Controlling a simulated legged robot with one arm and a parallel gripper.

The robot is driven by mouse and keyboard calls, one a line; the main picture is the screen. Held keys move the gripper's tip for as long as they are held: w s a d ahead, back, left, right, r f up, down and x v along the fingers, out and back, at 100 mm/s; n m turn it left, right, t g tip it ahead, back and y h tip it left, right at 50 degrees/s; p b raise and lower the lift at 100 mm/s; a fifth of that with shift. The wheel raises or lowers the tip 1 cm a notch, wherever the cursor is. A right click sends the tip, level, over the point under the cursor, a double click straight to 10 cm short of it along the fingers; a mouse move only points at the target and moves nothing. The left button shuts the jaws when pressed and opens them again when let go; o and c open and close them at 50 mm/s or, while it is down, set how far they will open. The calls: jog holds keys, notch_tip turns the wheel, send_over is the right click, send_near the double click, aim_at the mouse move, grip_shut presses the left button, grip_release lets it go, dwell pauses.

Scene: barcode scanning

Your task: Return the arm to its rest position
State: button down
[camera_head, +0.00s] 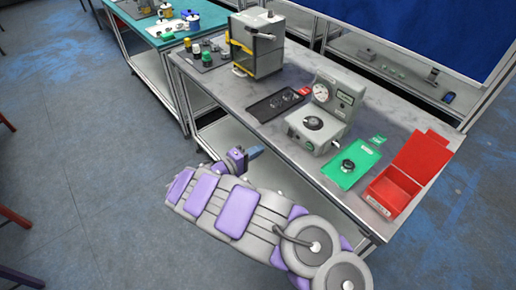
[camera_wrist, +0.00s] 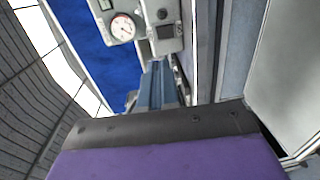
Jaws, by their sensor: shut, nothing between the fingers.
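My arm, with grey links and purple covers, lies low across the front of the grey workbench (camera_head: 290,137) in the head view. My gripper (camera_head: 256,152) is at the arm's far end, just off the bench's front edge, touching nothing that I can see. In the wrist view its blue-grey fingers (camera_wrist: 160,88) are together and empty. Beyond them, the gauge device (camera_wrist: 122,28) shows sideways.
The bench holds a grey box-shaped machine (camera_head: 257,45), a black tray (camera_head: 272,104), a gauge device (camera_head: 322,115), a green board (camera_head: 349,164) and an open red box (camera_head: 395,190). A teal-topped table (camera_head: 150,33) stands behind. Open floor (camera_head: 80,160) lies left.

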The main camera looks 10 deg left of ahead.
jog(key=shift+a+f, duration=0.1)
jog(key=shift+a, duration=0.1)
jog(key=s+d+r+m+g+h, duration=0.1)
jog(key=d+r+m+g+h, duration=0.15)
jog(key=d+r, duration=0.4)
jog(key=s+d+r+m+g+h, duration=0.1)
jog(key=d+r+m+g, duration=0.15)
jog(key=d, duration=0.75)
jog(key=s+d+r+m+g+h, duration=0.1)
jog(key=d+r+g, duration=0.3)
jog(key=d+r, duration=0.3)
jog(key=s+d+r+m+g+y, duration=0.1)
jog(key=s+d+r+m+g, duration=0.25)
jog(key=s+d, duration=0.45)
jog(key=s+d+m+g+y, duration=0.1)
jog(key=s+d+g+y, duration=0.15)
jog(key=s, duration=0.55)
jog(key=s+d+m+g+y, duration=0.1)
jog(key=s+d+y, duration=0.25)
jog(key=s, duration=0.45)
jog(key=s+a+f+y, duration=0.1)
jog(key=s+a+y, duration=0.3)
jog(key=s, duration=0.3)
jog(key=s+a+n+y, duration=0.1)
jog(key=s+a+y, duration=0.3)
jog(key=s, duration=0.3)
jog(key=shift+a+f+t, duration=0.4)
jog(key=shift+a, duration=0.5)
